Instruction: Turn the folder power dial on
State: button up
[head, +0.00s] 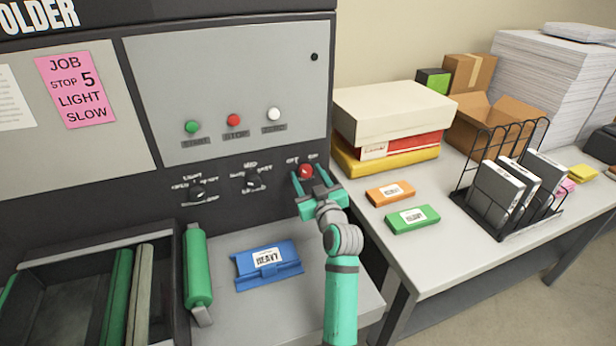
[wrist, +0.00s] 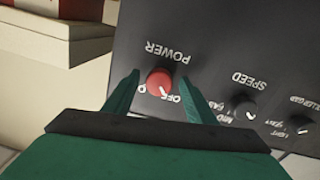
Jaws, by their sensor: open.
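The folder's power dial is a red knob (head: 306,171) on the dark lower panel, at the right end of a row of dials. In the wrist view the red power dial (wrist: 160,82) sits below the upside-down word POWER, with OFF and partly hidden lettering beside it. A white pointer mark on the knob is toward the OFF lettering. My gripper (head: 314,182) is open, its fingers in front of the panel. In the wrist view my gripper (wrist: 158,92) has one finger on each side of the knob, with visible gaps; I cannot tell the depth exactly.
The black speed dial (wrist: 244,108) is close to one finger; another black dial (head: 197,192) is farther left. Green, red and white buttons (head: 233,121) are above. A blue HEAVY block (head: 268,266) and green roller (head: 196,268) lie below. Stacked boxes (head: 392,115) stand right.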

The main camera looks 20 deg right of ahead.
jog(key=c, duration=1)
jog(key=shift+c, duration=0.2)
jog(key=shift+m, duration=0.4)
jog(key=m, duration=0.3)
jog(key=shift+m, duration=0.4)
jog(key=m, duration=0.4)
jog(key=shift+m, duration=0.3)
jog(key=m, duration=0.8)
jog(key=shift+y, duration=0.3)
jog(key=shift+m, duration=0.3)
